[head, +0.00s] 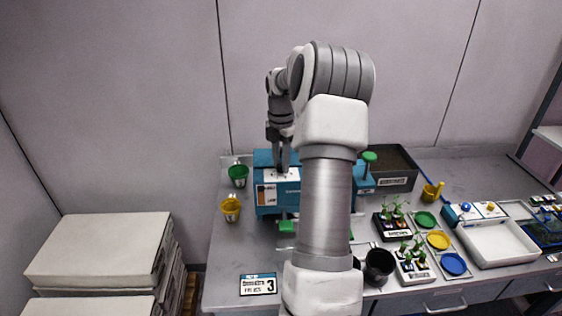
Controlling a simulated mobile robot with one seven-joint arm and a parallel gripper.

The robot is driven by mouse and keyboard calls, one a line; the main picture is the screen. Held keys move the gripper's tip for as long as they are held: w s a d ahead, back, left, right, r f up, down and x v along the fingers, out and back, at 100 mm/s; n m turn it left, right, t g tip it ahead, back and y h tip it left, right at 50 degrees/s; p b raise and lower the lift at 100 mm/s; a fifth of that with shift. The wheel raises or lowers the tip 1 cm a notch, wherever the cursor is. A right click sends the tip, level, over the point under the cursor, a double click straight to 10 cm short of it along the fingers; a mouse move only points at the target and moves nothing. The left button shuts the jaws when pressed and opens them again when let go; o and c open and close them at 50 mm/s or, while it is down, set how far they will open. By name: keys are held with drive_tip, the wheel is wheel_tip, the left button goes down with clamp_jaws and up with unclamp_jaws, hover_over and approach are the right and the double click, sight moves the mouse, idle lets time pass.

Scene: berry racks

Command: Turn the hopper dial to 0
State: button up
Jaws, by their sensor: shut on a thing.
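The hopper looks to be the blue box-shaped machine (265,206) on the table, with a pale panel on its top and a label on its front. My gripper (283,166) points down onto the pale top panel from above. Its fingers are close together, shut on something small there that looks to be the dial. The dial itself is too small and too covered by the fingers to make out, so its setting cannot be read. My forearm hides the right part of the machine.
A green cup (238,175) and a yellow cup (230,209) stand left of the machine. A dark soil bin (397,181), seedling trays, coloured dishes, a black cup (379,266) and a white tray (497,243) stand to the right. A calendar card (258,284) lies in front; bare table surrounds it.

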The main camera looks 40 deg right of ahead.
clamp_jaws()
